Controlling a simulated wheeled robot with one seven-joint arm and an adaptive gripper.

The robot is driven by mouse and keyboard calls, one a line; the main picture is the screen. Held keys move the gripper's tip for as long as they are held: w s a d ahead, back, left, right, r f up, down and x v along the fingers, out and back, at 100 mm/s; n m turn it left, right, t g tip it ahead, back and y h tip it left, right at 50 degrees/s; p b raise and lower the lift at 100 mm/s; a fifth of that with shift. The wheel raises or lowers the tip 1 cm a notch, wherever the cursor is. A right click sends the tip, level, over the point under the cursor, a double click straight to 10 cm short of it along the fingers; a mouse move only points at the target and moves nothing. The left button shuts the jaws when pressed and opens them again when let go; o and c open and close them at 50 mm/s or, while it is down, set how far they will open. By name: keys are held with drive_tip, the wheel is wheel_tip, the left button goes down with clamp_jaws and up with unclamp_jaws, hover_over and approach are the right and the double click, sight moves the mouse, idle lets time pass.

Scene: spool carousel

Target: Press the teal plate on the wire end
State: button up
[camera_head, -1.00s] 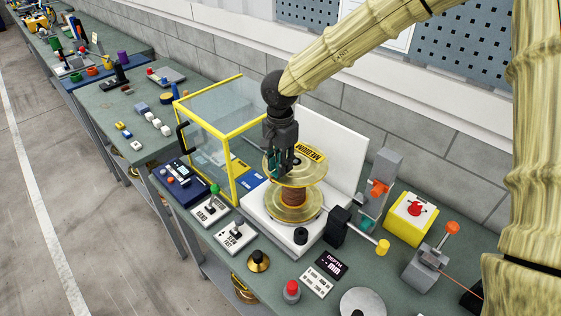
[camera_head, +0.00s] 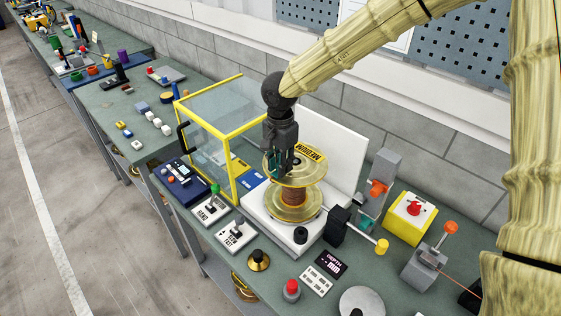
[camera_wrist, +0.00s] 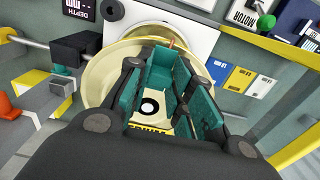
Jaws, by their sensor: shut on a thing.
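The spool (camera_head: 295,197) stands upright on the white winding station, with yellowish clear flanges, brown wire on its core and a yellow MEDIUM label on top. My gripper (camera_head: 284,165) points down at the left part of its upper flange. The teal plate (camera_head: 273,164) shows between its fingers at flange height. In the wrist view, teal surfaces (camera_wrist: 158,75) fill the space between my dark fingers, which are shut on the teal piece above the flange. A small copper-coloured bit, perhaps the wire end (camera_wrist: 172,43), shows at the far tip. Whether the plate touches it, I cannot tell.
A yellow-framed clear guard box (camera_head: 222,140) stands close on the left. A white panel (camera_head: 330,150) rises behind the spool. A black block (camera_head: 337,225) with a yellow-tipped rod is at the right. Switch boxes and a red button (camera_head: 291,287) lie in front.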

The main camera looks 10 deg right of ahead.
idle(0.3)
drive_tip(key=o, duration=1.2)
drive_tip(key=shift+o, duration=0.2)
drive_tip(key=shift+r, duration=0.1)
drive_tip(key=shift+r, duration=2.85)
clamp_jaws()
drive_tip(key=shift+f, duration=2.1)
